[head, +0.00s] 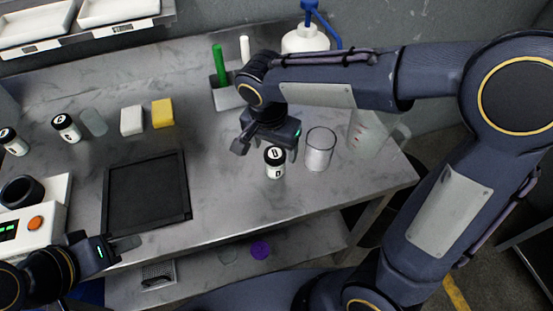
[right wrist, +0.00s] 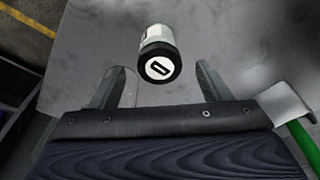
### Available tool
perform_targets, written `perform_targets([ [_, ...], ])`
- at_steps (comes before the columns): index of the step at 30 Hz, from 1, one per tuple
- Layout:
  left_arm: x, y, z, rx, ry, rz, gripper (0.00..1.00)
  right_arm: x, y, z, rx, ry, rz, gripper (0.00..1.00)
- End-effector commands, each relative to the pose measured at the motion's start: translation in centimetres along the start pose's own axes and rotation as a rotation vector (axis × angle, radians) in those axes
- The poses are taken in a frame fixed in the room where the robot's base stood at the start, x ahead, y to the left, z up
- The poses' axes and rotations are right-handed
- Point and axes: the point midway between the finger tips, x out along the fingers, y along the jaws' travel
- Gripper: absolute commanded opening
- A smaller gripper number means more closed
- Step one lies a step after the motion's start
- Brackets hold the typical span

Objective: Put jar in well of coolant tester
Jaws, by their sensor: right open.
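A small white jar with a black lid (head: 274,162) stands upright on the bench, below my right gripper (head: 267,150). My right gripper is open, with its fingers spread on either side above the jar. In the right wrist view the jar (right wrist: 158,55) shows ahead, between the two fingers and clear of both. The coolant tester seems to be the white device (head: 30,232) at the left edge, with a green display, an orange button and a black ring (head: 20,191) that looks like its well. My left gripper (head: 128,245) is beside the tester, its finger opening unclear.
A clear glass beaker (head: 320,150) stands close right of the jar. Two similar jars (head: 66,128) (head: 13,141) stand at the left. A black tray (head: 146,192) lies between tester and jar. White and yellow blocks (head: 163,113) and a holder with a green marker (head: 219,65) stand behind.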

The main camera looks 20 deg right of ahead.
Motion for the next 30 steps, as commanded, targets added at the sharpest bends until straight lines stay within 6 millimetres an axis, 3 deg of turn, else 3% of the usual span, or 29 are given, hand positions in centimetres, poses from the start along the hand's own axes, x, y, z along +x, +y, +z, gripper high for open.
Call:
perform_targets([
  [6,-0.3,0.1,-0.1,0.000,0.000,0.000,0.36,3.2,0.1,0.2,0.000,-0.002,0.004,0.71],
  [16,-0.3,0.1,-0.1,0.000,0.000,0.000,0.36,4.0,0.1,0.2,0.001,-0.001,0.000,0.70],
  [27,-0.3,0.1,-0.1,0.000,0.000,0.000,0.36,3.9,0.1,0.2,0.000,-0.002,0.000,0.21],
  [30,-0.3,0.1,-0.2,0.000,0.000,0.000,0.36,3.9,0.1,0.2,0.000,-0.001,0.000,0.17],
])
